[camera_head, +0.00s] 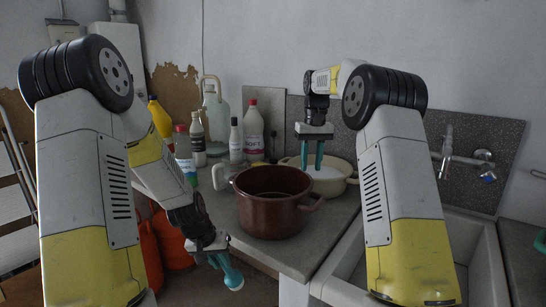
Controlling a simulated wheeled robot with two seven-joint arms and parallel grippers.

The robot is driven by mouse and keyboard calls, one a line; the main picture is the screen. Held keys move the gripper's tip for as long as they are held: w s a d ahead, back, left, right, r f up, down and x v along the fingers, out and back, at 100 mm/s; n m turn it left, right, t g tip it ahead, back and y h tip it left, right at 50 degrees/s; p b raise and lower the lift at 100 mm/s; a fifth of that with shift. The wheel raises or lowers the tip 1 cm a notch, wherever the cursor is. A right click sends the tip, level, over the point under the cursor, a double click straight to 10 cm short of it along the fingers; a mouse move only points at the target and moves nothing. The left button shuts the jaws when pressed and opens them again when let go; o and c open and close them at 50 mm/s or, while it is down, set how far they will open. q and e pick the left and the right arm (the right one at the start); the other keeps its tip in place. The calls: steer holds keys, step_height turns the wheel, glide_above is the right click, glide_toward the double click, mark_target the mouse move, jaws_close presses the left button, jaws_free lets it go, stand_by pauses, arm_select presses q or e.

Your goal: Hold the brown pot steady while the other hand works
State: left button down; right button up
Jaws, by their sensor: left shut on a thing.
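The brown pot (267,217) stands upright on the grey counter, with a loop handle showing at its right. Its inside looks dark and empty. My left gripper (222,262) is low in front of the counter's edge, left of and below the pot, and looks apart from it. It is shut on a small teal thing (234,279), hard to tell from the teal fingers. My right gripper (311,155) points down behind the pot, over a cream pot (329,187) with pale contents. Its two teal fingers are apart with nothing seen between them.
Several bottles and a glass demijohn (216,112) crowd the counter's back left. A pale jug-like vessel (222,177) is behind the brown pot. A sink (478,248) with a wall tap (447,152) lies right. Orange containers (172,240) stand below left. The counter's front right (322,240) is clear.

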mark_target(309, 192)
step_height(309, 192, down, 11)
steer(key=shift+a+r, duration=0.15)
steer(key=shift+r, duration=0.05)
stand_by(0.3)
jaws_close()
stand_by(1.9)
